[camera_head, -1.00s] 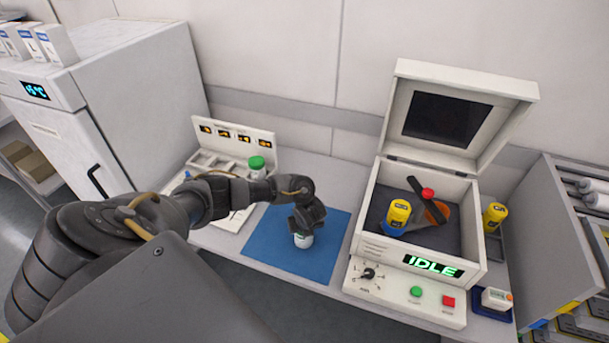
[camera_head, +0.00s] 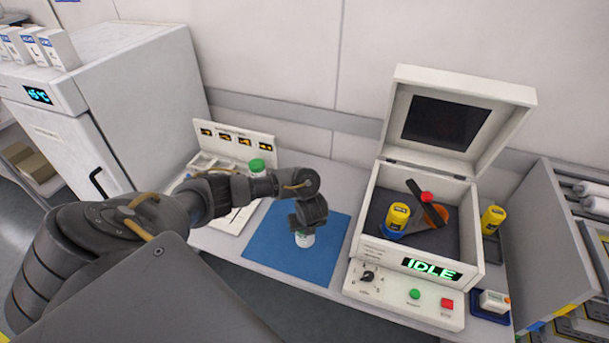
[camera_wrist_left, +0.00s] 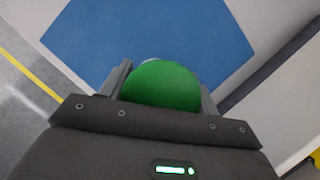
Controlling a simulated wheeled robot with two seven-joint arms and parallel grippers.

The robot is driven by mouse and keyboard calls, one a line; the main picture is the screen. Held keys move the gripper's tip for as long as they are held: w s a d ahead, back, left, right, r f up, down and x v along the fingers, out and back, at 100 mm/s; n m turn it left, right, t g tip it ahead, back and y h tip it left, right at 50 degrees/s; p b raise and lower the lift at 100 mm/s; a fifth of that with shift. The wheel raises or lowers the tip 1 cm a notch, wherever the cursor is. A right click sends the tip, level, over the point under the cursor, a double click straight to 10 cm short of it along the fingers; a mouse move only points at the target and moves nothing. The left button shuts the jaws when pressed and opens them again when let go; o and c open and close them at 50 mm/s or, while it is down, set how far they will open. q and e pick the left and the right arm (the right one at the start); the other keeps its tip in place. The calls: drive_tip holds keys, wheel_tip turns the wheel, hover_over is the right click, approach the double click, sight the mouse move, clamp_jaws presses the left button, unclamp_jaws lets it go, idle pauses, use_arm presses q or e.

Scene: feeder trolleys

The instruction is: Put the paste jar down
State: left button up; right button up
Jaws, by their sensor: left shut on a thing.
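The paste jar (camera_head: 304,240) is white, with its upper part hidden by my left gripper in the head view. My left gripper (camera_head: 305,228) is shut on the jar and points down over the blue mat (camera_head: 270,242). In the left wrist view the jar's green lid (camera_wrist_left: 161,86) sits between the fingers, with the blue mat beyond it. The jar looks upright; I cannot tell whether its base touches the mat. My right gripper is not in view.
Right of the mat stands an open-lidded machine (camera_head: 420,262) reading IDLE, with a yellow jar (camera_head: 397,216) inside. Another green-lidded jar (camera_head: 257,168) stands at a sectioned tray behind the mat. A second yellow jar (camera_head: 493,219) is right of the machine. Most of the mat is clear.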

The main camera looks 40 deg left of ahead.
use_arm(q)
drive_tip(key=p+v, duration=0.1)
drive_tip(key=v, duration=0.1)
drive_tip(key=d+p+v, duration=0.1)
drive_tip(key=v, duration=0.2)
drive_tip(key=shift+s+d+p, duration=0.15)
drive_tip(key=shift+s+p, duration=0.15)
drive_tip(key=shift+p, duration=0.1)
drive_tip(key=s+d+r, duration=0.4)
drive_tip(key=s+d, duration=0.2)
drive_tip(key=d, duration=0.1)
drive_tip(key=s+d+f+n+g+h+b, duration=0.1)
drive_tip(key=n+b, duration=0.3)
drive_tip(key=n, duration=0.4)
drive_tip(key=s+d+f+n+g+h+b, duration=0.1)
drive_tip(key=s+d+f+n+g+b, duration=0.2)
drive_tip(key=n, duration=0.5)
drive_tip(key=s+d+f+n+g+h+b, duration=0.1)
drive_tip(key=s+d+f+n+g+b, duration=0.1)
drive_tip(key=n+b, duration=0.5)
drive_tip(key=shift+s+d+n+g+h, duration=0.15)
drive_tip(key=shift+s+n+g, duration=0.15)
drive_tip(key=shift+s+n, duration=0.15)
drive_tip(key=shift+s+d+n+g+h, duration=0.15)
drive_tip(key=shift+s+n+g, duration=0.2)
drive_tip(key=shift+n, duration=0.2)
